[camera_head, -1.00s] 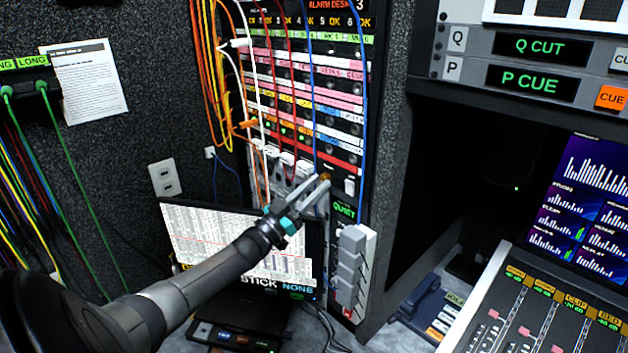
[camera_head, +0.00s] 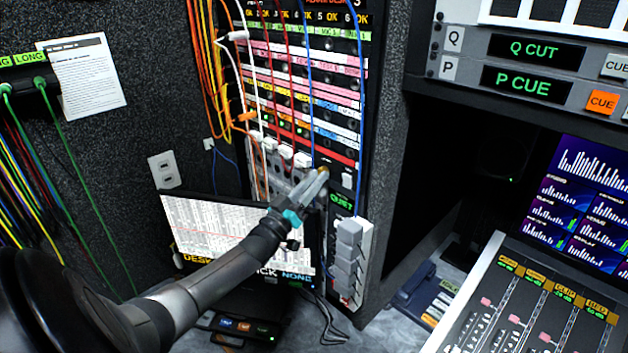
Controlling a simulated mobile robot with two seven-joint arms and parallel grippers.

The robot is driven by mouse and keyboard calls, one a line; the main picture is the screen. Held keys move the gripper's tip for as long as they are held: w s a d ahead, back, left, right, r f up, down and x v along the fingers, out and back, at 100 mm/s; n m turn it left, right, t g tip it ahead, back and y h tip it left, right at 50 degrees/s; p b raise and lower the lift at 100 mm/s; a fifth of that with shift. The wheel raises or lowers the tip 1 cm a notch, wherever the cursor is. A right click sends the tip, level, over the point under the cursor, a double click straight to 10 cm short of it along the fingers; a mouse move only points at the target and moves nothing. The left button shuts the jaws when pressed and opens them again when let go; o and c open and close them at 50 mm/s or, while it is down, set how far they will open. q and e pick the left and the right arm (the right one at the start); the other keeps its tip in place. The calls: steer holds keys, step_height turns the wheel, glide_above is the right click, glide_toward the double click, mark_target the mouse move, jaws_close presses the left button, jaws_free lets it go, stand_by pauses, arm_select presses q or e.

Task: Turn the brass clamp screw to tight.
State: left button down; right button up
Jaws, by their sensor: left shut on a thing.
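My right gripper is not in this view.
The patch rack (camera_head: 310,100) has orange, white, red and blue cables hanging down its front. Grey blocks (camera_head: 348,250) stick out at the rack's lower right. A fader desk (camera_head: 520,310) is at right.

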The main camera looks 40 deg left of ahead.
arm_select(q)
steer(key=c, duration=0.7)
jaws_free()
steer(key=shift+o, duration=0.2)
steer(key=b+v, duration=0.1)
steer(key=v, duration=1.4)
steer(key=shift+s, duration=0.15)
